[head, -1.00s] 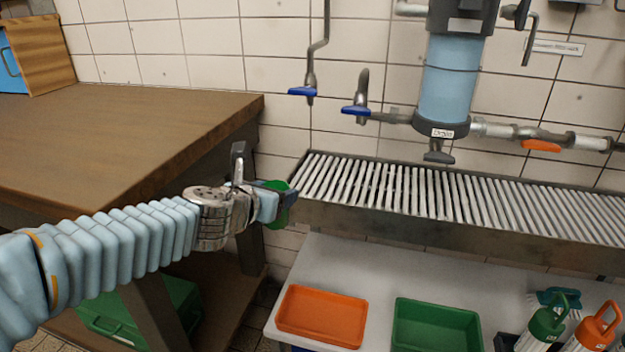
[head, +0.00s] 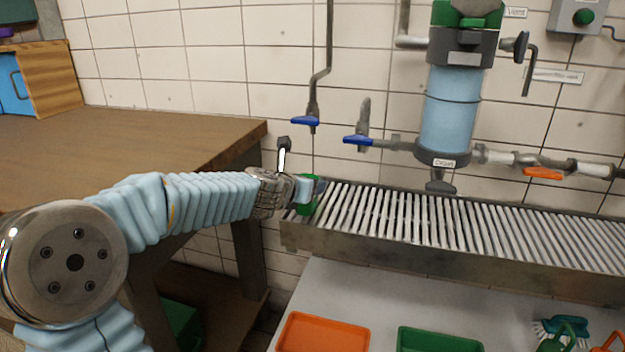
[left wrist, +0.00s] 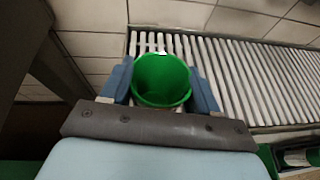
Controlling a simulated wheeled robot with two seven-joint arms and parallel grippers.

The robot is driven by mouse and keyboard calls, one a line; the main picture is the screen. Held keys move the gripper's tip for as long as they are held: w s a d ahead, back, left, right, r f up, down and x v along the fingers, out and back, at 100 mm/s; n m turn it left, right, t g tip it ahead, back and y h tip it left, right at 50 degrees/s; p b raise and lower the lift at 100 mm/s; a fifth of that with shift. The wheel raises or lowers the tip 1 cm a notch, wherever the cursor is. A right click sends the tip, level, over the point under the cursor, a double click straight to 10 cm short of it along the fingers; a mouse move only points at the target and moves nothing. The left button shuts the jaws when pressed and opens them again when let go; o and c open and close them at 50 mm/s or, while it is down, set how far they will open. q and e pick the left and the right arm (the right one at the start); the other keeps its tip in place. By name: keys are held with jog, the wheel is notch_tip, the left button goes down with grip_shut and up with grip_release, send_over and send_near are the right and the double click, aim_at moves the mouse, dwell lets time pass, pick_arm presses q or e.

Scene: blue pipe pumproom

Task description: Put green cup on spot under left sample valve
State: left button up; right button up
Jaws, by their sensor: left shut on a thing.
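The green cup (head: 307,201) is held by my left gripper (head: 312,188) at the left end of the slatted drain rack (head: 420,216). In the left wrist view the cup (left wrist: 161,80) is upright, with its open mouth showing between the two blue fingers of the gripper (left wrist: 162,84). I cannot tell whether its base touches the slats. The left sample valve, with a blue handle (head: 305,121), hangs on the wall above the rack's left end. A second blue-handled valve (head: 357,140) is to its right. My right gripper is not in view.
A brown wooden table (head: 110,150) stands left of the rack, under my left arm. A blue cylinder (head: 447,110) hangs above the rack. An orange tray (head: 322,334) and a green tray (head: 438,340) lie on the lower grey shelf. The slats to the right are clear.

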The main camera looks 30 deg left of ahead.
aim_at(311, 175)
pick_arm(q)
jog(key=w, duration=0.1)
jog(key=w+p, duration=0.1)
jog(key=w, duration=0.2)
jog(key=shift+w+a+p, duration=0.2)
jog(key=shift+a+p, duration=0.05)
jog(key=shift+p, duration=0.1)
jog(key=shift+s+f+b, duration=0.2)
jog(key=shift+f+b, duration=0.65)
jog(key=shift+b, duration=0.05)
jog(key=shift+r, duration=0.1)
jog(key=shift+f, duration=0.2)
jog(key=o, duration=1)
jog(key=shift+o, duration=0.2)
jog(key=shift+r, duration=0.1)
